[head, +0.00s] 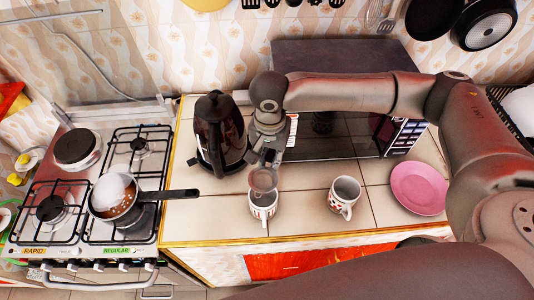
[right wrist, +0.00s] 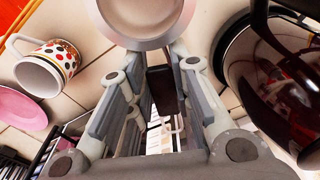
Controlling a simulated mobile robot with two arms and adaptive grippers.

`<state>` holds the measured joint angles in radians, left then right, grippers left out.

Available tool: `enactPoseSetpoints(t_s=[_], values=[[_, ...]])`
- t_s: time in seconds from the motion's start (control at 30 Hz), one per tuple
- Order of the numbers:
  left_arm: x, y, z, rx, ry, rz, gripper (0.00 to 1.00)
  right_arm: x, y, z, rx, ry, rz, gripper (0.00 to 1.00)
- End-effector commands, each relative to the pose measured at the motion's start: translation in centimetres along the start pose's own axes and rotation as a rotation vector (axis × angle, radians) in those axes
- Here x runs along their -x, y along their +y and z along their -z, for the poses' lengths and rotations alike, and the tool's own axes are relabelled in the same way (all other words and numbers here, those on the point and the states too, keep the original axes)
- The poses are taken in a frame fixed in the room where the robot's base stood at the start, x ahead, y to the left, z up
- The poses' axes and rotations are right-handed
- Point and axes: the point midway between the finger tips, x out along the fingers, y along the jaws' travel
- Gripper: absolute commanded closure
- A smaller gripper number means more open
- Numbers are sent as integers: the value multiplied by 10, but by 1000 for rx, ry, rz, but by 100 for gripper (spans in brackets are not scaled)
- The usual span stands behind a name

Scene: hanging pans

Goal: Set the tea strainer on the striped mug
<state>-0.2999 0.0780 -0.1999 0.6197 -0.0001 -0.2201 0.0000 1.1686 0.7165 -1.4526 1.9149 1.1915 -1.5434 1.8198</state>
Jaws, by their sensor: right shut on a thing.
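My right gripper (head: 266,157) is shut on the dark handle of the tea strainer (head: 263,180). In the right wrist view the strainer's round, pale bowl (right wrist: 146,18) sticks out beyond the fingers (right wrist: 158,78). In the head view the bowl overlaps the top of a white mug with red markings (head: 263,211), probably the striped mug. I cannot tell whether the bowl touches its rim. That mug does not show clearly in the right wrist view. My left gripper is not in view.
A dotted white mug (head: 343,197) stands to the right, with a pink plate (head: 419,188) beyond it. A dark kettle (head: 219,130) is close to the left of my gripper. A microwave (head: 338,140) is behind. A pan (head: 116,198) sits on the stove, its handle pointing right.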

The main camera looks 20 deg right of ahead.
Motion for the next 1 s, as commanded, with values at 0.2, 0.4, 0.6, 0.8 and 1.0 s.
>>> enactPoseSetpoints(t_s=[0.2,0.4,0.6,0.8,1.0], values=[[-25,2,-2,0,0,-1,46,-20,0,-1,1,0,-1,100],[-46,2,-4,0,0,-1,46,-34,0,-1,1,1,1,100],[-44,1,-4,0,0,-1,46,-46,0,-3,1,-3,-1,100],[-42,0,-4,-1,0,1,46,-61,0,-3,2,-1,-1,100],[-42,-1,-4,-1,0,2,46,-65,0,-4,2,-1,-2,100]])
